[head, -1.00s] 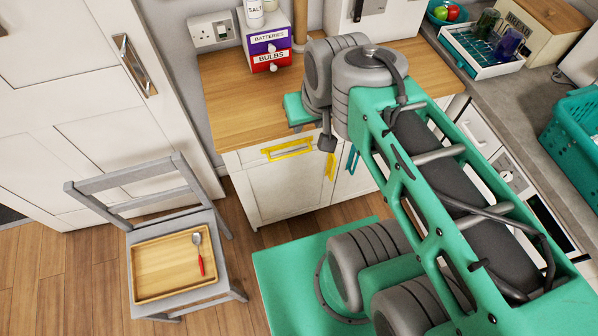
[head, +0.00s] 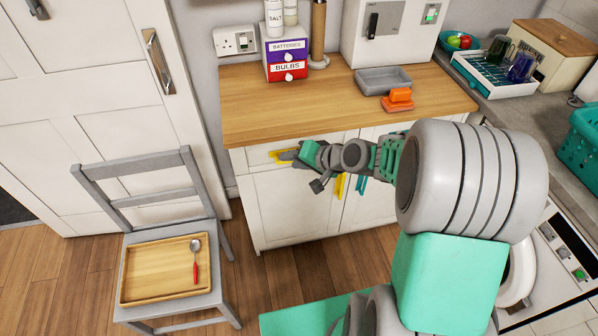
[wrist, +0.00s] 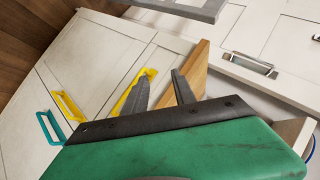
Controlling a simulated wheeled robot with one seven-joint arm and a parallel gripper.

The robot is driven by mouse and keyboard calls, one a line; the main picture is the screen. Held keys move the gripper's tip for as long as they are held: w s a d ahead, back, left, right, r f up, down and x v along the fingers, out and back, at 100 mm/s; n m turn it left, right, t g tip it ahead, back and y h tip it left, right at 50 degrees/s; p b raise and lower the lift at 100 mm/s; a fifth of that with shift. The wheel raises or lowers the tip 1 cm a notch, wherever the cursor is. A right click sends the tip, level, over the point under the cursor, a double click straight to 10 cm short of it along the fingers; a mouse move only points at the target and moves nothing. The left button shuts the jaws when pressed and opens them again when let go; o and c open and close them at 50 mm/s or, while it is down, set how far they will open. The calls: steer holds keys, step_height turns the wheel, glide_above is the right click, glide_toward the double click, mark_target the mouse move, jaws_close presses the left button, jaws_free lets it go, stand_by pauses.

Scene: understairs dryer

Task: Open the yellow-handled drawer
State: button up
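The yellow-handled drawer (head: 258,159) is a white front under the left part of the wooden worktop; it looks shut. Its yellow handle (head: 275,155) is partly hidden by my gripper (head: 287,156), which is at the handle's right part. In the wrist view, my gripper (wrist: 161,77) is open, with two dark fingers apart. The left finger overlaps the yellow drawer handle (wrist: 126,101), and the worktop edge shows between the fingers. I cannot tell whether the fingers touch the handle.
Below the drawer are cupboard doors with a yellow handle (head: 339,186) and a teal handle (head: 361,185). A grey chair (head: 133,172) bearing a wooden tray (head: 150,297) stands at the left. The worktop (head: 240,112) holds a grey tray (head: 383,80) and an orange item (head: 398,99).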

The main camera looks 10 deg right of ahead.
steer(key=w+d+f+m+t+b, duration=0.4)
steer(key=d+f+m+t+b, duration=0.25)
steer(key=f+m, duration=0.35)
steer(key=shift+n, duration=0.3)
steer(key=x, duration=0.4)
steer(key=p+x, duration=0.1)
steer(key=x, duration=0.2)
steer(key=shift+f, duration=0.4)
steer(key=shift+c, duration=0.3)
jaws_close()
steer(key=shift+s, duration=0.1)
